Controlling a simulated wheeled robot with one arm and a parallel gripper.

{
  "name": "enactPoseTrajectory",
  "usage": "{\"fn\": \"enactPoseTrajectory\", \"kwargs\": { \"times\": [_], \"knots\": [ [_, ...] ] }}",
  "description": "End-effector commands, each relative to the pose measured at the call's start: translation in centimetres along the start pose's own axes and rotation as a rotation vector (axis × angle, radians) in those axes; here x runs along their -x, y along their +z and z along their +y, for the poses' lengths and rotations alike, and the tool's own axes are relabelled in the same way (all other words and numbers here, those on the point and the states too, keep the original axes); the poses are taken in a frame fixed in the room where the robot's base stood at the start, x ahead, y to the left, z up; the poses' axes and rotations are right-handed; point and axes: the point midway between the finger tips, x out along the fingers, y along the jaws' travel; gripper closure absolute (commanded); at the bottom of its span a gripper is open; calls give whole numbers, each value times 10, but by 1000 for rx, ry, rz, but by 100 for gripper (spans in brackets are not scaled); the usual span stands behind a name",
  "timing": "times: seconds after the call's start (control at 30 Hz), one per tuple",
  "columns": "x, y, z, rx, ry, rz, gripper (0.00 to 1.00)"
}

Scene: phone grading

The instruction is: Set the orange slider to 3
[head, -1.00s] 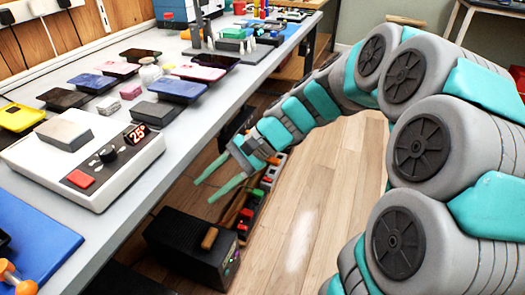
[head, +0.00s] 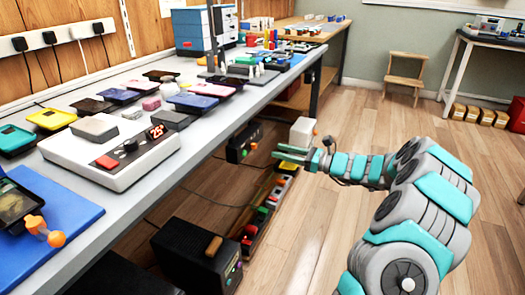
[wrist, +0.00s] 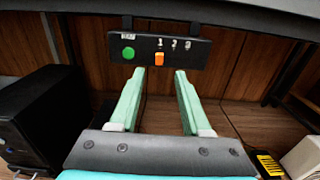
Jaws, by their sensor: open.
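The orange slider (wrist: 159,58) shows in the wrist view on a dark panel (wrist: 140,50) mounted under a table edge. It stands below the mark 1, at the left of the marks 1, 2 and 3. A round green button (wrist: 128,52) is to its left on the same panel. My gripper (wrist: 159,74) is open and empty, its two green fingers pointing toward the panel with the slider between them in the picture. I cannot tell whether they touch it.
The long grey table (head: 75,243) carries a white console (head: 85,160), phones and a blue mat (head: 55,215). Black boxes (head: 190,255) and a low rack (head: 262,220) stand on the floor below. The wooden floor at right is open.

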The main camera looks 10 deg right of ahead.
Motion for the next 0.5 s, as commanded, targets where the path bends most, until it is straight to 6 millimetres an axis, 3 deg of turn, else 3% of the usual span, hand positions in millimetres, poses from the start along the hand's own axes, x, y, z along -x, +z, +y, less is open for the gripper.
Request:
{"fn": "enactPoseTrajectory", "kwargs": {
  "times": [0.5],
  "knots": [
    [-68, -1, 1, 2, 3, 4, 52]
  ]
}}
